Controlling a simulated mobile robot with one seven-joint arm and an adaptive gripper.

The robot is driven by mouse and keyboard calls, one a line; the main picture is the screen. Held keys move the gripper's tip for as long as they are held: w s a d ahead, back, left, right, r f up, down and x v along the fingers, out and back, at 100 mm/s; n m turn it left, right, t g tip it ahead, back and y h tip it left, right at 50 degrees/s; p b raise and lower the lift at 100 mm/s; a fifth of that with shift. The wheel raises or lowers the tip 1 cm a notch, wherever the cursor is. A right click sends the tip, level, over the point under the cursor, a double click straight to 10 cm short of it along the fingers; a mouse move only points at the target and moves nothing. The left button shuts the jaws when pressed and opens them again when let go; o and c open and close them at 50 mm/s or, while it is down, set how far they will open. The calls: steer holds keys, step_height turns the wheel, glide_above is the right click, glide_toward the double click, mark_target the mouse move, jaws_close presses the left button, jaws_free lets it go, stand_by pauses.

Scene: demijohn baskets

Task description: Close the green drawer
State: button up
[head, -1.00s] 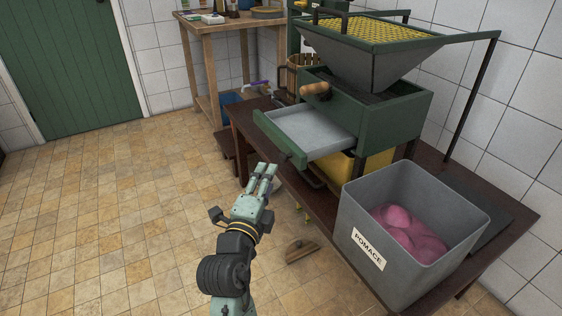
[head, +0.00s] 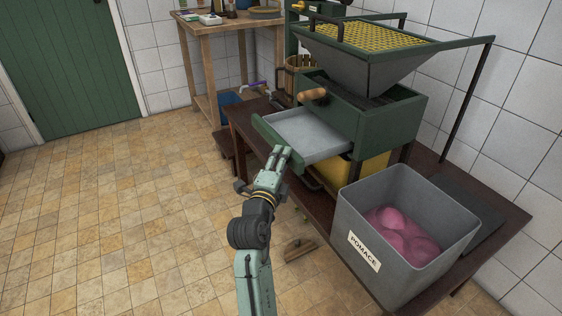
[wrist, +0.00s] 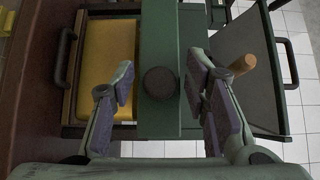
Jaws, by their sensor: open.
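The green drawer (head: 262,130) is pulled out of the green machine housing (head: 388,122), and its grey inside (head: 310,130) shows. My gripper (head: 278,152) is at the near part of the drawer's front in the head view and hides some of it. In the wrist view, my gripper's (wrist: 163,72) fingers are apart, with the green drawer front (wrist: 161,40) and its dark round knob (wrist: 160,83) between them in the picture. I cannot tell whether the fingers touch the front. Nothing is gripped.
The machine, with its grey hopper (head: 372,62), stands on a dark bench (head: 318,203). A wooden crank handle (head: 312,95) sticks out above the drawer. A grey pomace bin (head: 350,222) stands at the near right. The tiled floor at left is clear.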

steer(key=shift+c, duration=0.3)
jaws_close()
stand_by(0.3)
